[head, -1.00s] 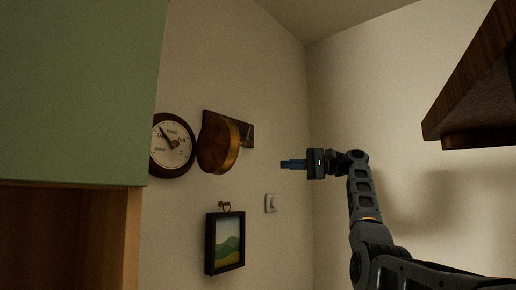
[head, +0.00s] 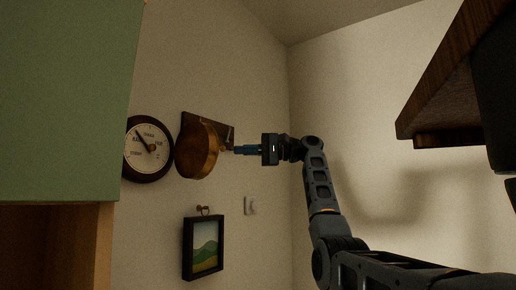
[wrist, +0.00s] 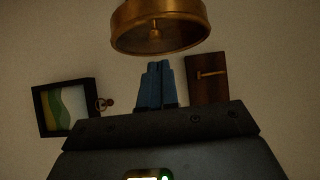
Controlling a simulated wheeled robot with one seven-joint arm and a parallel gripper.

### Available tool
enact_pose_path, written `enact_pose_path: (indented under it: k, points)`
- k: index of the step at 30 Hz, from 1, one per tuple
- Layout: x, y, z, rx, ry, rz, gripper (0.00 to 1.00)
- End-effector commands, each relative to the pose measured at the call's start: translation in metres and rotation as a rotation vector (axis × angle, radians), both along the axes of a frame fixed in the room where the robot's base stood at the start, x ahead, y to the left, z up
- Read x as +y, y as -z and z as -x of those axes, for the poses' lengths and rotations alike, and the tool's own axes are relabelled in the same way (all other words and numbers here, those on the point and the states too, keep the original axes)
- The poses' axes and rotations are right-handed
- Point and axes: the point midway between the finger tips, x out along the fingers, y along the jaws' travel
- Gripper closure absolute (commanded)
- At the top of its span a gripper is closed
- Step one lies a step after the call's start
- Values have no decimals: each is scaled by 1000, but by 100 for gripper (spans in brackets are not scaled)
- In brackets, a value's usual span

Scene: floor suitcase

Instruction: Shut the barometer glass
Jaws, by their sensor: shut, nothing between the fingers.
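The barometer's round white dial in a dark rim (head: 148,149) is on the wall at left in the head view. Its brass-rimmed round cover (head: 197,150) stands open, jutting from the wall just right of the dial. In the wrist view the cover (wrist: 160,38) hangs at the top with a small knob (wrist: 155,32) at its middle. My gripper (head: 236,150) has blue fingers, shut and empty, just right of the cover. The fingers (wrist: 155,68) show just below the cover's rim in the wrist view. I cannot tell whether they touch it.
A dark wooden wall plate (head: 190,119) with a brass piece is behind the cover. A framed landscape (head: 203,247) hangs below. A light switch (head: 250,205) is below my gripper. A green cabinet (head: 68,100) fills the left; a dark wooden shelf (head: 450,85) is upper right.

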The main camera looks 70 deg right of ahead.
Motion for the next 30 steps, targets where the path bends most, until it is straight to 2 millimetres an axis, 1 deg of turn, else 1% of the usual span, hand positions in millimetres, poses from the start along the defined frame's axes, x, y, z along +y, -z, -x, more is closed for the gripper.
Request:
enact_pose_path:
  k: [3, 7, 23, 26, 30]
  points:
    - [13, 0, -5, 1, 0, 1, 100]
    - [20, 1, -8, 0, 1, -1, 100]
    - [27, 1, -10, 0, 1, 0, 100]
    - [34, 2, -13, -1, 5, 1, 100]
    - [52, 3, -18, -1, 15, 2, 100]
